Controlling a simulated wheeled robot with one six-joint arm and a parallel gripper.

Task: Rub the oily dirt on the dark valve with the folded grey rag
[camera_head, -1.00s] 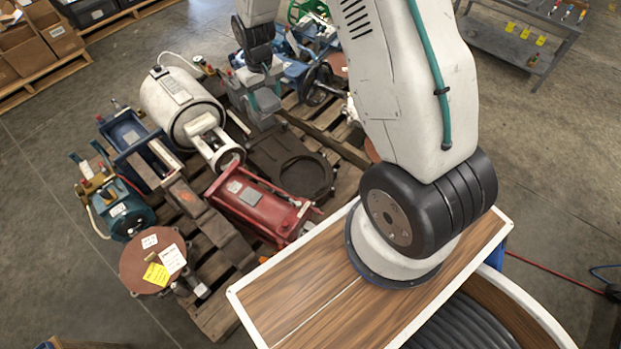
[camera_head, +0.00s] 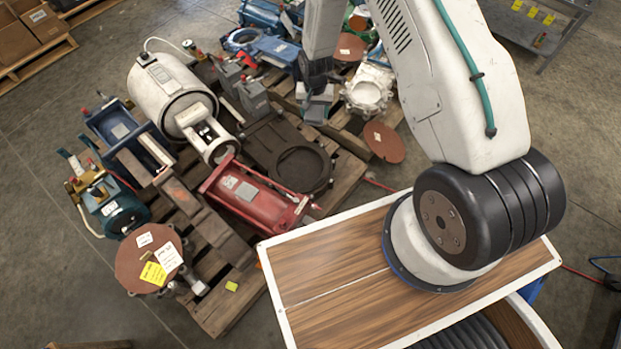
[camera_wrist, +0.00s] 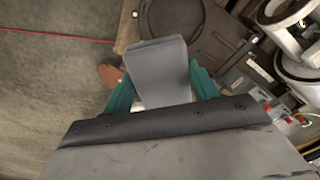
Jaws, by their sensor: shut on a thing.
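The dark valve (camera_head: 302,167), a flat dark body with a round ring, lies on the wooden pallet. Its dark plate and part of the ring also show at the top of the wrist view (camera_wrist: 205,25). Oily dirt cannot be told apart from its dark surface. My gripper (camera_head: 316,105) is above the pallet, beyond the valve in the head view. In the wrist view its teal fingers (camera_wrist: 162,90) are shut on the folded grey rag (camera_wrist: 158,68). The rag sticks out past the fingers and overlaps the valve's edge in the picture; contact cannot be told.
A red cylinder (camera_head: 250,195) and a cream tank (camera_head: 172,95) lie beside the valve. A brown disc (camera_head: 384,142) stands to its right. Blue machines and a tagged brown flange (camera_head: 148,258) crowd the pallet.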

